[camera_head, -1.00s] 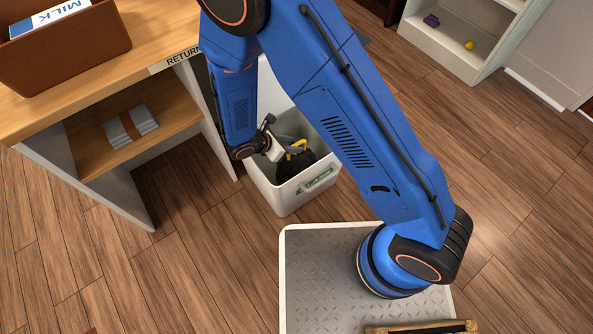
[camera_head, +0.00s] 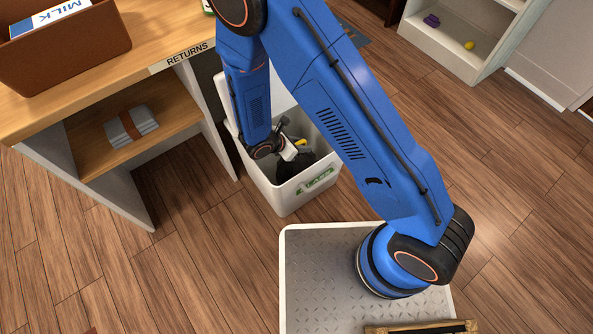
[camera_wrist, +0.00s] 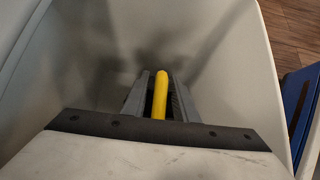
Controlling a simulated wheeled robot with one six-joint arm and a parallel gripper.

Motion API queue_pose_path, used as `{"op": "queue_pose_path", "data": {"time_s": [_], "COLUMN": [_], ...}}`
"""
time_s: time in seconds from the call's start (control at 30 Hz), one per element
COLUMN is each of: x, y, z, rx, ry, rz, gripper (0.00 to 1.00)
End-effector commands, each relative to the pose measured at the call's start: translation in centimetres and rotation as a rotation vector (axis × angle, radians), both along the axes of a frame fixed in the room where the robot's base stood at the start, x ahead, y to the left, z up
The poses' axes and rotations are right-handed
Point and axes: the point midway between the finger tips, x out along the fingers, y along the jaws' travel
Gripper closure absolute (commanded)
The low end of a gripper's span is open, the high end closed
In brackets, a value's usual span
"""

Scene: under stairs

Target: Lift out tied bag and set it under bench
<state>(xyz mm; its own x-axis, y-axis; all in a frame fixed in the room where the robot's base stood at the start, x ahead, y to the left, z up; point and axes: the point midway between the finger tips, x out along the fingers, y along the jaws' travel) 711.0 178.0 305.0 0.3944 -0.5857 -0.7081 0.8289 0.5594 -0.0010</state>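A black bag (camera_head: 292,165) with a yellow tie (camera_head: 301,142) sits inside a white bin (camera_head: 283,197) with a green label on its front. My gripper (camera_head: 293,150) reaches into the bin from the left, at the top of the bag. In the wrist view the yellow tie (camera_wrist: 160,95) stands between the two fingers of my gripper (camera_wrist: 160,92), with little gap on either side. I cannot tell whether the fingers press on it. The bag's black body cannot be made out in the wrist view, and my arm covers part of the bin.
The wooden bench (camera_head: 130,62), marked RETURNS, stands left of the bin. Its shelf (camera_head: 90,148) holds a grey banded bundle (camera_head: 131,127). The floor beneath the shelf is open. A grey metal platform (camera_head: 318,275) lies in front. A brown box (camera_head: 70,45) stands on the bench.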

Motion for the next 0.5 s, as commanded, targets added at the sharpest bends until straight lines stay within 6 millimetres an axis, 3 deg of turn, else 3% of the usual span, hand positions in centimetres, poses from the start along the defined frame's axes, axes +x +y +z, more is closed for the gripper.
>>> {"op": "queue_pose_path", "data": {"time_s": [0.03, 0.1, 0.5], "x": [0.00, 0.00, -0.02], "y": [0.01, 0.01, 0.01], "z": [0.01, 0.01, 0.01], "rx": [0.000, 0.000, 0.000], "ry": [0.000, 0.000, 0.000], "rz": [0.000, 0.000, 0.000], "gripper": [0.88, 1.00, 1.00]}}
